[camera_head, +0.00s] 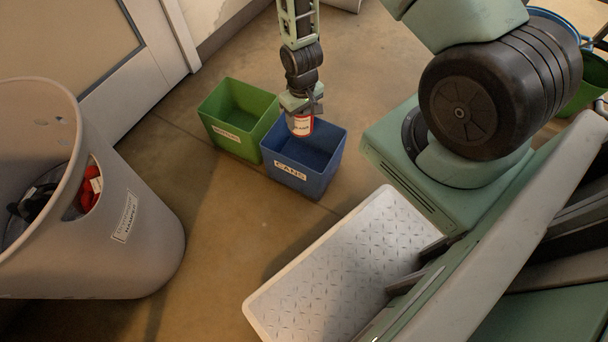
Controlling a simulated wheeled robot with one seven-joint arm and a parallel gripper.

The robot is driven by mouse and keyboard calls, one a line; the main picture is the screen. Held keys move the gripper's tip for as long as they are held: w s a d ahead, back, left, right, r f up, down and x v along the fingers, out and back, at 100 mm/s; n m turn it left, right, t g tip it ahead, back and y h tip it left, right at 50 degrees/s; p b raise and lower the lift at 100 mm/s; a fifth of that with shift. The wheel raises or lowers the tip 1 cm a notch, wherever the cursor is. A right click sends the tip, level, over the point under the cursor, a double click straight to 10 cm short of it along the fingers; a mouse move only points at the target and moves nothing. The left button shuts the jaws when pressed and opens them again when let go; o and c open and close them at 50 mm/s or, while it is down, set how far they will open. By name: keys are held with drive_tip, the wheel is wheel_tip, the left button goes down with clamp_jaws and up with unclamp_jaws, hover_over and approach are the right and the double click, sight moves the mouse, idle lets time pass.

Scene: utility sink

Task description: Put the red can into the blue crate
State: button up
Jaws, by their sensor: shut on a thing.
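The red can (301,126) has a white label band and hangs upright under my gripper (302,112). My gripper is shut on it, and its fingers hide the can's upper part. The blue crate (290,173) stands on the floor with a "CANS" label on its front. In this view the can overlaps the back left part of the crate's opening. I cannot tell its exact height over the rim. The visible inside of the crate looks empty.
A green crate (229,143) stands against the blue crate's left side. A large grey hamper (135,255) with red and black items inside stands at the left. A door (90,45) is at the upper left. The floor between hamper and crates is clear.

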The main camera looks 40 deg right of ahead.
drive_tip(key=b, duration=1.4)
hover_over(308, 165)
drive_tip(key=w+a, duration=0.1)
wheel_tip(308, 165, down, 14)
drive_tip(key=f, duration=0.1)
wheel_tip(308, 165, down, 10)
drive_tip(key=b, duration=0.6)
drive_tip(key=shift+a+r, duration=0.1)
drive_tip(key=shift+r, duration=0.15)
drive_tip(key=o, duration=1)
drive_tip(key=shift+c, duration=0.2)
